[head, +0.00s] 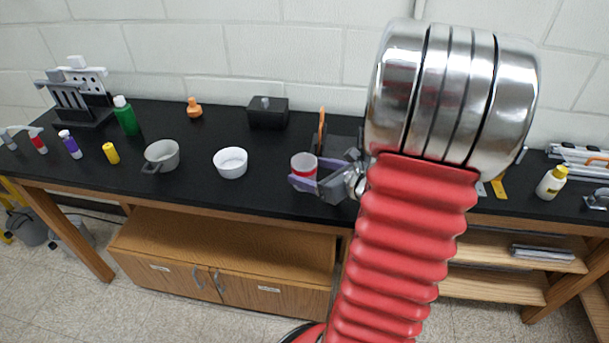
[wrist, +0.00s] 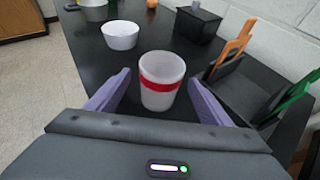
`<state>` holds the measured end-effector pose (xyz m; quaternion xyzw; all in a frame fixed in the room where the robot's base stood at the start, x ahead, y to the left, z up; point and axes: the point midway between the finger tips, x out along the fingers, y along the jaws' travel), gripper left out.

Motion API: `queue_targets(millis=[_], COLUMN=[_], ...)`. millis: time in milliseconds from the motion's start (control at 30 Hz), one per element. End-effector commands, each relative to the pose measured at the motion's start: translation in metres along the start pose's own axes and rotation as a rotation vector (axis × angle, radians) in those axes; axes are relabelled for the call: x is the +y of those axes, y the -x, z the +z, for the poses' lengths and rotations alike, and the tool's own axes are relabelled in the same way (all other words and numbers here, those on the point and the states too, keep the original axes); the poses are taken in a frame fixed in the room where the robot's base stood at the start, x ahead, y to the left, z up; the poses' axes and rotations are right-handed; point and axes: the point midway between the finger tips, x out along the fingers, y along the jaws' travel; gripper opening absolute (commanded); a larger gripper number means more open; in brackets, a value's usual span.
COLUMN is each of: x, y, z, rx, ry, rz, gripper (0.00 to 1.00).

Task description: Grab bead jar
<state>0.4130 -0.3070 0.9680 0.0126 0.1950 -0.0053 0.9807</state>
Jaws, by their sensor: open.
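The bead jar (wrist: 162,70) is a translucent whitish cup with a red band, standing upright on the black bench top. In the head view the jar (head: 304,166) sits right of the white bowl, partly hidden behind a finger. My gripper (wrist: 152,92) is open, with its two purple fingers on either side of the jar. Gaps show between the jar and both fingers in the wrist view. In the head view my gripper (head: 308,180) reaches in from the right at the jar.
A white bowl (head: 230,162) and a grey pot (head: 162,156) stand to the left. A black box (head: 267,112) is behind. A dark holder with orange (wrist: 234,48) and green handled tools stands close right of the jar. The bench's front edge is near.

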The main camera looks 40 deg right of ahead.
Motion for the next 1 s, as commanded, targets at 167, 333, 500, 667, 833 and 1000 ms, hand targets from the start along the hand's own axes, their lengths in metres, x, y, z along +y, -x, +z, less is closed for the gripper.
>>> queue_targets(millis=[167, 333, 500, 667, 833, 1000], x=[0.001, -0.001, 0.0, 0.0, 0.0, -0.001], y=[-0.015, -0.016, -0.016, -0.024, -0.045, -0.064], z=[0.0, 0.0, 0.0, -0.001, -0.001, -0.001], rx=[0.0, 0.0, 0.0, 0.001, 0.002, 0.0], ry=[0.001, 0.0, 0.0, -0.001, 0.0, -0.001], rz=[0.002, -0.001, -0.001, 0.0, 0.003, 0.001], gripper=[0.73, 0.73, 0.73, 0.73, 0.73, 0.73])
